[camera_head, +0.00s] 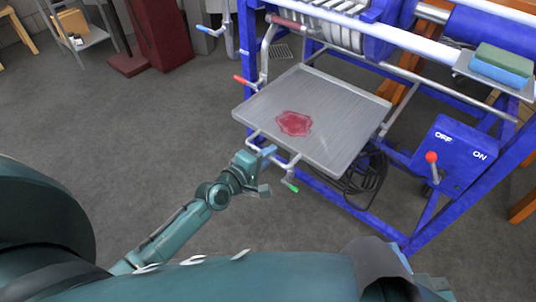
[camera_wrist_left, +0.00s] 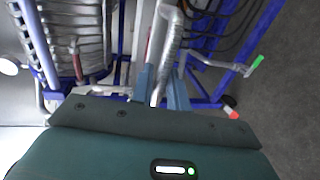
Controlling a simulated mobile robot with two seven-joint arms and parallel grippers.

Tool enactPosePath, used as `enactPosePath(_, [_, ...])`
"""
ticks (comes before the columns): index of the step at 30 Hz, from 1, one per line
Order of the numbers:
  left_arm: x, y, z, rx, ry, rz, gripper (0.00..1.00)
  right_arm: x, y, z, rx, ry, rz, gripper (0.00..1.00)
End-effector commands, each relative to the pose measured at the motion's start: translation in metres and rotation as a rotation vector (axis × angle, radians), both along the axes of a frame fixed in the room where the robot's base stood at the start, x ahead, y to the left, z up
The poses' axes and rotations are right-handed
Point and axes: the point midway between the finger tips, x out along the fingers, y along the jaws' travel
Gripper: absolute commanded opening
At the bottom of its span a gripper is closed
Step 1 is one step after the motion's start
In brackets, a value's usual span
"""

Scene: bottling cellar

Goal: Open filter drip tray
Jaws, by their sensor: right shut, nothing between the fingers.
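The filter drip tray (camera_head: 340,100) is a flat grey metal tray under the blue filter frame. A red wet patch (camera_head: 294,123) lies on it. A pale metal handle bar (camera_head: 284,162) runs along its front edge. My left gripper (camera_head: 268,153) is at this bar, near the left part of the tray's front edge. In the left wrist view its two blue-grey fingers (camera_wrist_left: 163,85) stand on either side of a silver bar (camera_wrist_left: 168,35); whether they press on it is unclear. My right gripper (camera_head: 400,257) shows only in part at the lower right, shut and empty, away from the tray.
A blue control box (camera_head: 452,155) with a red-knobbed lever stands right of the tray. Dark hoses (camera_head: 365,180) hang below it. A green-tipped valve (camera_head: 290,185) is close to my left gripper. A red-tipped valve (camera_head: 245,80) is at the tray's left. Open floor lies left.

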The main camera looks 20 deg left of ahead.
Motion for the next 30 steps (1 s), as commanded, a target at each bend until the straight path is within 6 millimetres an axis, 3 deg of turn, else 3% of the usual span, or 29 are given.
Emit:
enactPosePath(5, [0.000,0.000,0.000,0.000,0.000,0.000,0.29,0.000,0.000,-0.001,-0.001,0.003,0.000,0.00])
enactPosePath(14, [-0.004,0.002,0.001,0.001,0.000,0.000,0.29,0.000,0.000,0.001,0.000,0.003,0.000,0.00])
enactPosePath(17, [-0.017,0.006,0.004,0.003,0.002,0.000,0.29,0.000,0.000,0.005,0.005,0.001,-0.003,0.00])
enactPosePath(30, [-0.101,0.036,0.023,0.002,0.004,-0.003,0.29,-0.004,-0.008,0.017,0.033,-0.002,-0.032,0.00])
